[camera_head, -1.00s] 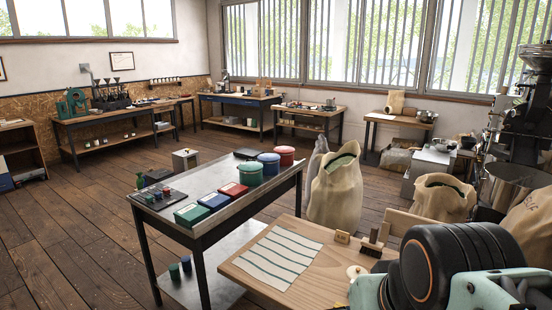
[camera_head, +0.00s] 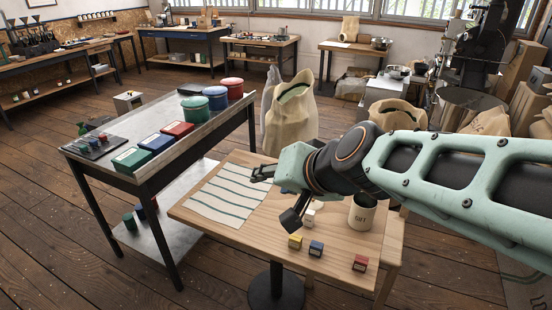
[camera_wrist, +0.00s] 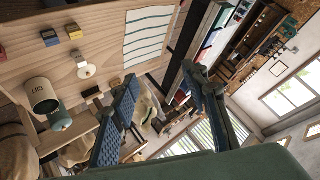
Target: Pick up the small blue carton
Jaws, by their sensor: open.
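The small blue carton (camera_head: 316,248) stands on the light wooden table, between a small yellow carton (camera_head: 295,242) and a small red carton (camera_head: 360,263). It also shows in the wrist view (camera_wrist: 74,33), at upper left. My gripper (camera_head: 263,173) is open and empty above the striped cloth, pointing left and apart from the blue carton. In the wrist view, its two fingers (camera_wrist: 165,88) are spread with nothing between them.
The wooden table (camera_head: 252,232) also bears a striped cloth (camera_head: 226,195) and a cream canister (camera_head: 362,212). A dark metal table (camera_head: 165,150) with larger boxes and tins stands to the left. A sack (camera_head: 291,120) stands behind.

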